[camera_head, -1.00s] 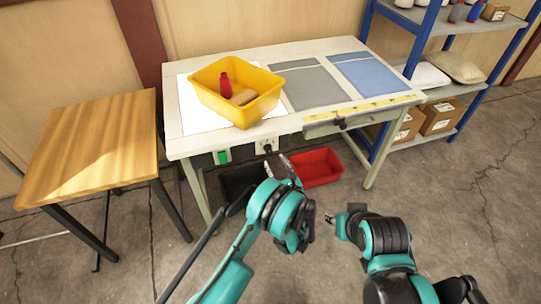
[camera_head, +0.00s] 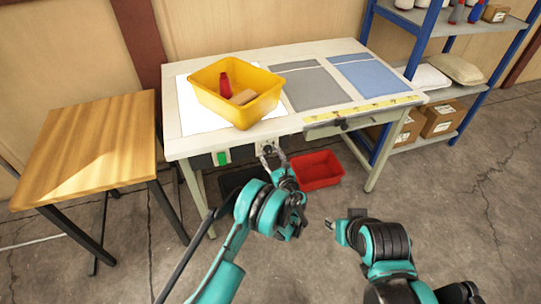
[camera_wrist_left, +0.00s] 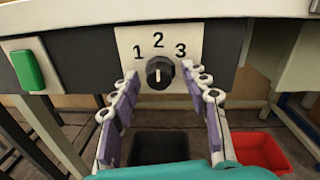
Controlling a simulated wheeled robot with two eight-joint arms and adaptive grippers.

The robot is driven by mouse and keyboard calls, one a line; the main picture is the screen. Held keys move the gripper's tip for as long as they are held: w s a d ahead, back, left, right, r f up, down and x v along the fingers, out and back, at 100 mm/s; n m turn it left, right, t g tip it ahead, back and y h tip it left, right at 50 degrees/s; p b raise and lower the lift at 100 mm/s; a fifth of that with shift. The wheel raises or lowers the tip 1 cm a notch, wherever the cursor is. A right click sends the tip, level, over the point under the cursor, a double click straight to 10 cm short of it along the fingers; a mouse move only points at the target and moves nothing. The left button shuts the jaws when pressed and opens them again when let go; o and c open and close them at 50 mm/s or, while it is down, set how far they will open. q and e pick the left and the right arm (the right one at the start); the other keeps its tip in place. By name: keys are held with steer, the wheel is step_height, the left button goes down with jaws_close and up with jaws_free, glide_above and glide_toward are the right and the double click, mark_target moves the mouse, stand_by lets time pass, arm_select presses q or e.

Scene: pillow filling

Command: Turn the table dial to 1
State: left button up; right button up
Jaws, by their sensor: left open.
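The table dial (camera_wrist_left: 159,72) is a round black knob on a pale plate marked 1, 2 and 3, under the table's front edge. Its pale pointer mark looks turned up toward 2. My left gripper (camera_wrist_left: 161,80) is open, with one finger on each side of the knob, near it; whether they touch it I cannot tell. In the head view my left gripper (camera_head: 273,157) reaches up to the dial plate (camera_head: 268,146) and partly covers it. My right gripper (camera_head: 343,219) hangs over the floor, away from the table; its jaw opening is unclear.
A green switch (camera_wrist_left: 28,68) sits left of the dial. The worktable (camera_head: 300,122) holds a yellow bin (camera_head: 207,97). A red bin (camera_head: 318,172) and a black bin (camera_head: 232,182) are below. A wooden table (camera_head: 95,150) stands left, a blue shelf (camera_head: 400,85) right.

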arm_select(q)
jaws_close()
steer(key=shift+n, duration=0.4)
steer(key=n, duration=0.3)
steer(key=shift+r+n, duration=0.1)
steer(key=shift+n, duration=0.3)
steer(key=n, duration=0.4)
steer(key=shift+n+h, duration=0.3)
steer(key=shift+n, duration=0.4)
jaws_free()
